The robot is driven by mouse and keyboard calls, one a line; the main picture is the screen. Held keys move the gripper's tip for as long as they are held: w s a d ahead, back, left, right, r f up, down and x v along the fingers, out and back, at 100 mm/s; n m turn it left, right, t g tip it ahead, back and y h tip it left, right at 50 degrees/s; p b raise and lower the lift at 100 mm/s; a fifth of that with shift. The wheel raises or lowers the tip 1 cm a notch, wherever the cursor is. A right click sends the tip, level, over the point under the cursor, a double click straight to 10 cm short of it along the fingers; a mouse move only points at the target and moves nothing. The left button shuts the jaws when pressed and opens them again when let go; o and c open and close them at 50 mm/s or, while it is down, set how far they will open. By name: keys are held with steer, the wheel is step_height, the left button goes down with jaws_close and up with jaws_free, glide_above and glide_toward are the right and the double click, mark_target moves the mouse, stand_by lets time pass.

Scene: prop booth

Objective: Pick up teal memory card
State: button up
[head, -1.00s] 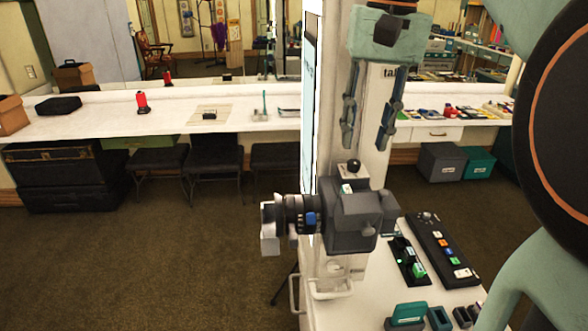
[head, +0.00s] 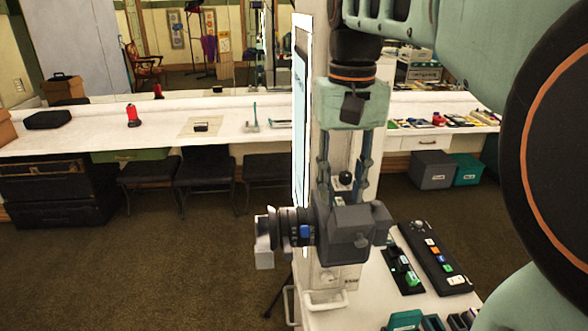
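A teal card-like block (head: 404,319) stands upright at the front of the white stand, cut off by the bottom edge of the head view. A smaller green block (head: 412,279) sits in a black holder (head: 398,266) further back; I cannot tell for certain which is the memory card. My gripper (head: 344,192) points down with its two fingers apart and nothing visible between them. It appears above the grey camera in the picture, left of both blocks and apart from them.
A grey camera (head: 345,228) stands on the white stand (head: 375,300). A black control panel (head: 434,258) with coloured buttons lies on the right. A tall lit panel (head: 300,120) rises on the left. A long white counter (head: 90,132) runs behind.

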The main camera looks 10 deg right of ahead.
steer(key=shift+f, duration=1.05)
jaws_close()
